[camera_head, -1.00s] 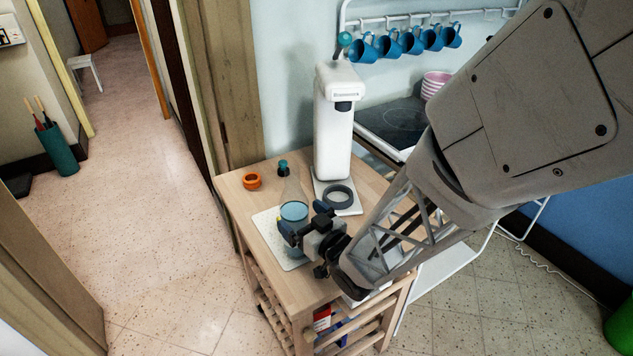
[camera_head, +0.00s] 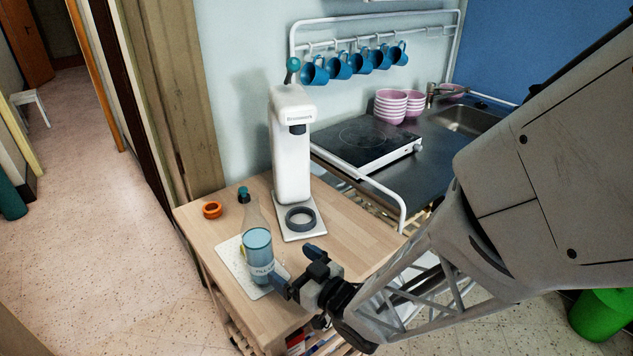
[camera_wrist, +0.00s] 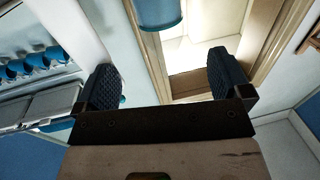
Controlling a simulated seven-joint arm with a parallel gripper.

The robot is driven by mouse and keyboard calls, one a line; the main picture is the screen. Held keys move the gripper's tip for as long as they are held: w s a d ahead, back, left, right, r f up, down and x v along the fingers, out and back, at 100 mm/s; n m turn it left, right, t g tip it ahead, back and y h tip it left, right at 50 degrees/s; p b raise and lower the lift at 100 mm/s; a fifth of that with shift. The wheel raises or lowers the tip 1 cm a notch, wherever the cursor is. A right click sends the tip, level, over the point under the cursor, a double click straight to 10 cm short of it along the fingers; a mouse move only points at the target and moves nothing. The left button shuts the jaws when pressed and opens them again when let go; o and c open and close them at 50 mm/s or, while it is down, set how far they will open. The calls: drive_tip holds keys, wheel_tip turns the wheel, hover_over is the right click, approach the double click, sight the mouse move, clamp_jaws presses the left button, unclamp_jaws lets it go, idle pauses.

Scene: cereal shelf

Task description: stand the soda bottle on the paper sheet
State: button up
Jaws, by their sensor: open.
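The soda bottle (camera_head: 257,243), clear with blue lower part and dark teal cap, stands upright on the white paper sheet (camera_head: 229,253) on the wooden cart. My gripper (camera_head: 297,271) is open and empty, just right of the bottle's lower part in the head view. One finger appears close to the bottle's base; whether they touch I cannot tell. In the wrist view, my open fingers (camera_wrist: 167,82) have nothing between them, and a blue rounded piece, likely the bottle (camera_wrist: 159,12), shows at the top edge beyond them.
A white soda machine (camera_head: 292,150) with a dark ring on its base stands behind the bottle. An orange ring (camera_head: 212,210) lies at the cart's back left. A hob (camera_head: 368,142), pink bowls (camera_head: 390,106) and hanging blue mugs (camera_head: 340,66) are farther back.

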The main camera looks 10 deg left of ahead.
drive_tip(key=shift+w, duration=0.1)
idle(0.6)
drive_tip(key=w+d+r+m+h, duration=0.25)
drive_tip(key=d+h, duration=0.35)
drive_tip(key=d, duration=0.3)
drive_tip(key=w+d+r+m+h, duration=0.1)
drive_tip(key=d+r+m+h, duration=0.4)
drive_tip(key=d, duration=0.5)
drive_tip(key=s+d+r+m+g+h, duration=0.1)
drive_tip(key=s+d+r+g, duration=0.2)
drive_tip(key=s, duration=0.5)
drive_tip(key=s+d+r+m+g+h, duration=0.2)
drive_tip(key=s+d+r+g, duration=0.2)
drive_tip(key=s, duration=0.4)
drive_tip(key=shift+s+d+g+h, duration=0.3)
drive_tip(key=shift+d+g, duration=0.2)
drive_tip(key=shift+d, duration=0.5)
